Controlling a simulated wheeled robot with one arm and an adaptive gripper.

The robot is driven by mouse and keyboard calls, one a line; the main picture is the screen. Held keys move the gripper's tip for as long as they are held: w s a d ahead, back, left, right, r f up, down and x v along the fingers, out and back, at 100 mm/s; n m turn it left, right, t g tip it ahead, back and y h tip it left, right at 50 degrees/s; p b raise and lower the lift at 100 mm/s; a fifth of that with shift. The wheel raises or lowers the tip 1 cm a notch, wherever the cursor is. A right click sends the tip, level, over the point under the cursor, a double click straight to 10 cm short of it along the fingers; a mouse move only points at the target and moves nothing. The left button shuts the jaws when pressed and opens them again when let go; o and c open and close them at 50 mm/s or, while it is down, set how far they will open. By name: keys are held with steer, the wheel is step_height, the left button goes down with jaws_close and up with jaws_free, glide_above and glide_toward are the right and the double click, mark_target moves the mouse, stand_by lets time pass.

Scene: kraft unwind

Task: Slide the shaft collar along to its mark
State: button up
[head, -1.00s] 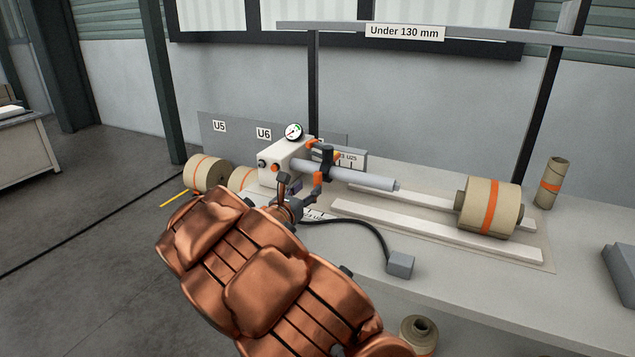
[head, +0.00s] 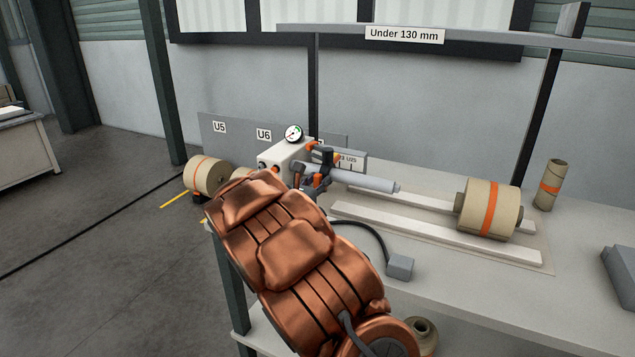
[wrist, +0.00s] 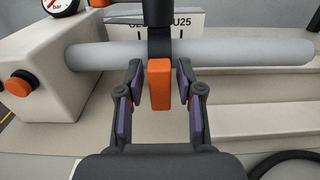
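A grey shaft (wrist: 230,52) sticks out to the right from a white housing (wrist: 85,95); the shaft also shows in the head view (head: 368,181). The black shaft collar (wrist: 159,38) is around the shaft, near the housing. Its orange tab (wrist: 159,85) hangs down towards my wrist camera. My gripper (wrist: 160,85) is open, one finger on each side of the tab, with gaps visible on both sides. A label plate (wrist: 128,18) behind the shaft carries black tick marks and "U25"; the collar hides part of it. In the head view my arm partly covers the housing.
A kraft roll with an orange band (head: 488,208) rests on white rails (head: 440,231) to the right. A grey block (head: 400,267) with a black cable sits on the bench in front. A gauge (head: 293,133) stands above the housing.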

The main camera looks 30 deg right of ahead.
jaws_close()
stand_by(0.4)
